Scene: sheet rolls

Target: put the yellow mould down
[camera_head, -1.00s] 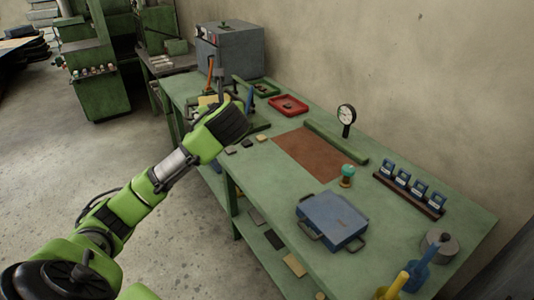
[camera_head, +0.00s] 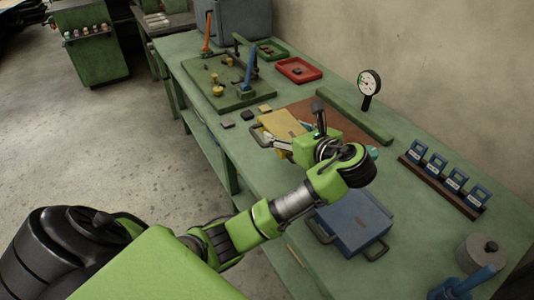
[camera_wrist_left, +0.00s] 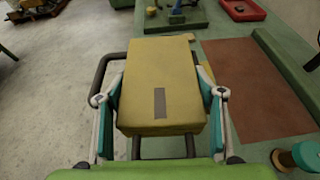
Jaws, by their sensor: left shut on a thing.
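The yellow mould (camera_head: 283,123) is a flat block with dark handles. In the left wrist view the mould (camera_wrist_left: 160,75) lies between the two fingers of my left gripper (camera_wrist_left: 160,115), with a grey strip on its top. My left gripper (camera_head: 281,143) is shut on it, over the bench by the near left part of the brown mat (camera_head: 345,126). I cannot tell whether the mould's underside touches the bench. The arm hides part of it in the head view. My right gripper is not in view.
A blue mould (camera_head: 350,222) with handles lies on the green bench, partly under my arm. A green fixture plate (camera_head: 225,98) with pegs and clamps stands farther back. A dial gauge (camera_head: 369,82), a rack of blue blocks (camera_head: 432,188) and a red tray (camera_head: 298,70) are nearby.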

